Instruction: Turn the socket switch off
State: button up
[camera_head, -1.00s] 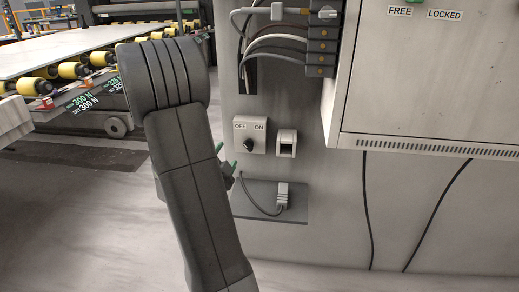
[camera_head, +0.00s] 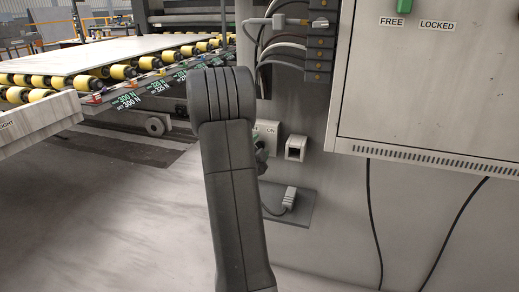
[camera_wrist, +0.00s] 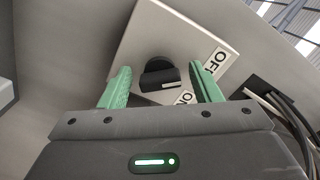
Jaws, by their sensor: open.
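The socket switch is a pale box with a black rotary knob and ON and OFF labels. My gripper (camera_wrist: 161,82) is open, one green finger on each side of the knob, with visible gaps. I cannot tell which label the knob's white mark points to.
A small pale box (camera_head: 296,148) sits right of the switch, and a plug with a cable (camera_head: 289,197) is below. Grey cables (camera_head: 282,46) run above. A large cabinet (camera_head: 430,90) juts out at right. A roller table (camera_head: 110,72) stands at left.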

jog(key=c, duration=1)
jog(key=shift+n, duration=0.8)
jog(key=o, duration=1)
jog(key=shift+s, duration=0.1)
jog(key=p+v, duration=0.1)
jog(key=v, duration=1.2)
jog(key=shift+s, duration=0.3)
jog(key=shift+w+a, duration=0.1)
